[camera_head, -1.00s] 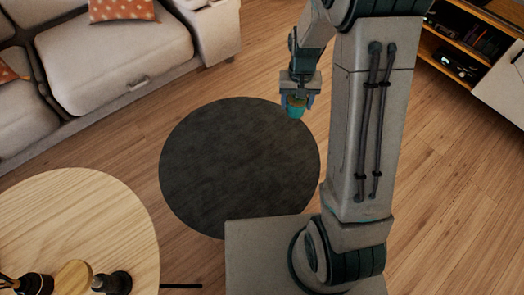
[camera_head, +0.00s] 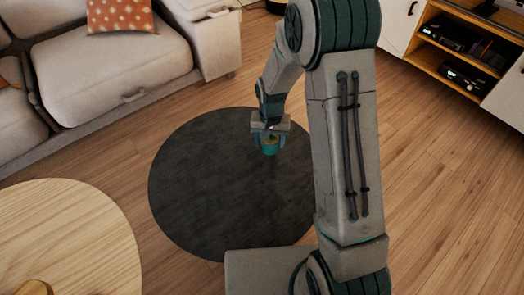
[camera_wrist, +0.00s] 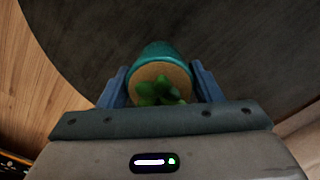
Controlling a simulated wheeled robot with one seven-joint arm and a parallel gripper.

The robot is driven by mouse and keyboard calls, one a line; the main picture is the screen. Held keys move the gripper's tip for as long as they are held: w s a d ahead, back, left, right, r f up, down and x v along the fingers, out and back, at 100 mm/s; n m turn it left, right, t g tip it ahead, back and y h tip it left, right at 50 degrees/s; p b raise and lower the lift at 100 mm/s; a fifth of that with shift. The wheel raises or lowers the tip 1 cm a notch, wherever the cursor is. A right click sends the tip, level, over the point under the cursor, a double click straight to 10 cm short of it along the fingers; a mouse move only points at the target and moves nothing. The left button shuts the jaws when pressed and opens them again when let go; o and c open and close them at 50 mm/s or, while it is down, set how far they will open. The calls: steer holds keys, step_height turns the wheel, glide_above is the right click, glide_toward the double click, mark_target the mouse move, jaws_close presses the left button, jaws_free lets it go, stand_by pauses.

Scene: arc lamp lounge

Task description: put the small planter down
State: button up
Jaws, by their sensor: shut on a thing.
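The small planter is a teal pot (camera_head: 270,149) with tan soil and a green plant; it also shows in the wrist view (camera_wrist: 161,52), between the two blue fingers. My gripper (camera_head: 269,141) is shut on the planter, one finger on each side of it. In the head view the planter is over the dark round surface (camera_head: 200,190), right of its middle. I cannot tell for certain whether its base touches that surface. The underside of the pot is hidden.
A pale round wooden table (camera_head: 75,235) stands at the lower left. A light sofa (camera_head: 110,65) with an orange cushion (camera_head: 120,15) is at the upper left. A media cabinet (camera_head: 460,60) is at the upper right. The dark surface around the planter is clear.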

mark_target(262, 140)
steer(key=shift+w+a+f, duration=0.8)
steer(key=shift+a+f, duration=0.1)
steer(key=shift+a, duration=0.2)
steer(key=shift+f+b, duration=1.1)
steer(key=shift+f, duration=0.8)
steer(key=shift+f, duration=0.15)
steer(key=o, duration=1.1)
